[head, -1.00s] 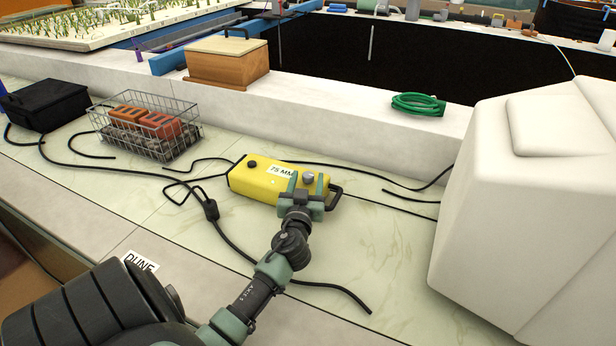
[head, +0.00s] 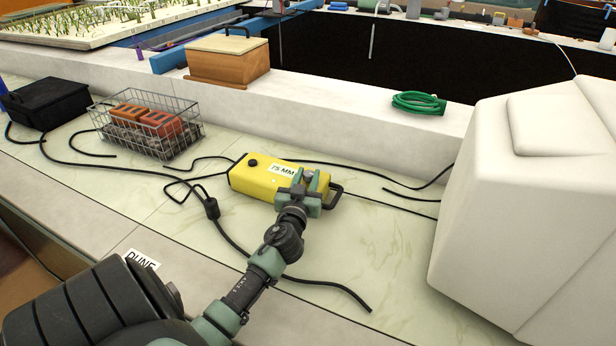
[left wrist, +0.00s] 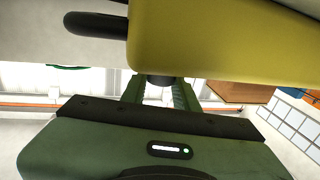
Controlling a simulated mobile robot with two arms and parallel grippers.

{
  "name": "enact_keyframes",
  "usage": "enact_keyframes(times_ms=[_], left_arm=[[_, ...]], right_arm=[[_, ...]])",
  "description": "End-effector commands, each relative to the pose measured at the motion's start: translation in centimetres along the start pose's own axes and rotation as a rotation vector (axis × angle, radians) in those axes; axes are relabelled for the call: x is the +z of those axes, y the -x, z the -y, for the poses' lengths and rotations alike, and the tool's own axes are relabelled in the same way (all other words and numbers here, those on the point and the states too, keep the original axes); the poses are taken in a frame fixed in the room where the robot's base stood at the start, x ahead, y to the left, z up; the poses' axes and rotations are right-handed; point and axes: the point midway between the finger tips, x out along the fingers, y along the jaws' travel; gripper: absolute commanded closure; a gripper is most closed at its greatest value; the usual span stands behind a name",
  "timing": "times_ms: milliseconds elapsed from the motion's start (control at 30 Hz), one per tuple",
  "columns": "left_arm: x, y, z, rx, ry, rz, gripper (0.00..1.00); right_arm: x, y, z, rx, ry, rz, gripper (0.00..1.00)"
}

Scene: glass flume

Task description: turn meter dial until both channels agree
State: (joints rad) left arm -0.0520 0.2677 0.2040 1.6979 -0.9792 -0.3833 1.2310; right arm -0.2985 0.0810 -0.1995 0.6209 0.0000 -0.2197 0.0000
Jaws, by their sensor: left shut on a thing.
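The yellow meter (head: 250,178) lies on the pale counter, with a "75 MM" label (head: 281,169), a small black knob at its left end and a black handle (head: 336,192) at its right end. My left gripper (head: 307,180) is over the meter's right end, shut on the dial (head: 308,175), which is mostly hidden between the fingers. In the left wrist view, the meter (left wrist: 230,40) fills the top and the dark round dial (left wrist: 160,80) sits between the fingers. No channel readings can be made out. My right gripper is not in view.
Black cables (head: 250,253) lie around the meter. A wire basket of bricks (head: 150,130) and a black box (head: 45,103) stand to the left. A large white block (head: 480,210) stands to the right. A green hose coil (head: 415,102) lies on the ledge behind.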

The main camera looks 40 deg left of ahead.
Motion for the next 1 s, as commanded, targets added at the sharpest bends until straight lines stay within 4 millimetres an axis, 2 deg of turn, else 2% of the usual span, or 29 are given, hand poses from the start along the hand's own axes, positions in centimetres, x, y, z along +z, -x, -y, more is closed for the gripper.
enact_keyframes(times_ms=[600, 1000], left_arm=[[-0.2, -0.2, 0.7, 0.397, -0.004, 0.000, 1.00], [-0.1, -0.2, 0.8, 0.480, -0.001, -0.001, 1.00]], right_arm=[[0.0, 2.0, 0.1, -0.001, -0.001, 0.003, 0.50], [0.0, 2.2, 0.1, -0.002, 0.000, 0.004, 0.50]])
